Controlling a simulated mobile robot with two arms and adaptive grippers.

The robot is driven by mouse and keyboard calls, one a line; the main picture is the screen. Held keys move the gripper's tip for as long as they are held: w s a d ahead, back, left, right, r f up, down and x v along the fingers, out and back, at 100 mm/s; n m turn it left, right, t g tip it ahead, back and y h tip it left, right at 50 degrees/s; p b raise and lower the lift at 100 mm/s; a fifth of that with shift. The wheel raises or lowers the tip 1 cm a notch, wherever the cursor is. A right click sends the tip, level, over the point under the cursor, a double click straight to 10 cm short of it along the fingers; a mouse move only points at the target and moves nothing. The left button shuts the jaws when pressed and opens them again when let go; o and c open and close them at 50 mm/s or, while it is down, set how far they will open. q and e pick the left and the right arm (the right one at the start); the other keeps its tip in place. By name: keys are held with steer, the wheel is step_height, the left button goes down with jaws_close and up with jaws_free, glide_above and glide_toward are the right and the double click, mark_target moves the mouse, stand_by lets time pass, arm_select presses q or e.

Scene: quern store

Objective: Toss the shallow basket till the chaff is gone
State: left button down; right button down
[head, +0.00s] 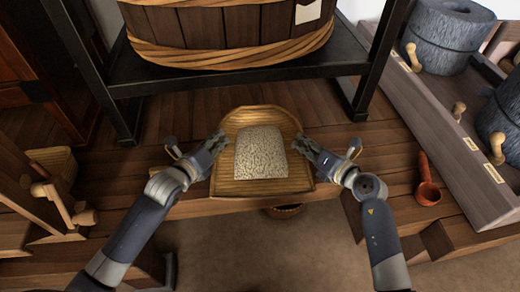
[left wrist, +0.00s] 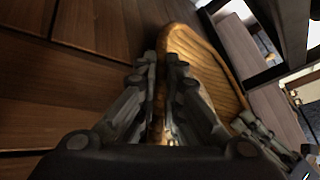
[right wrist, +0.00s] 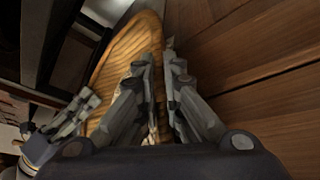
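The shallow basket (head: 258,117) is a woven, scoop-shaped tray in the middle of the head view. A pale, speckled layer of grain or chaff (head: 261,153) lies in it; I cannot tell the two apart. My left gripper (head: 217,143) is at the basket's left rim, its fingers on either side of the rim in the left wrist view (left wrist: 160,65). My right gripper (head: 306,143) holds the right rim the same way, as the right wrist view (right wrist: 160,62) shows. Whether the basket rests on the planks or hangs just above is unclear.
A large banded tub (head: 225,35) stands on a dark frame behind. Stone querns (head: 445,35) sit on a wooden bench at right, near a red-brown ladle (head: 427,190). A wooden box (head: 52,172) is at left. A bowl (head: 285,211) shows partly below the basket.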

arm_select(q)
steer(key=shift+r, duration=0.15)
arm_select(e)
steer(key=shift+r, duration=0.1)
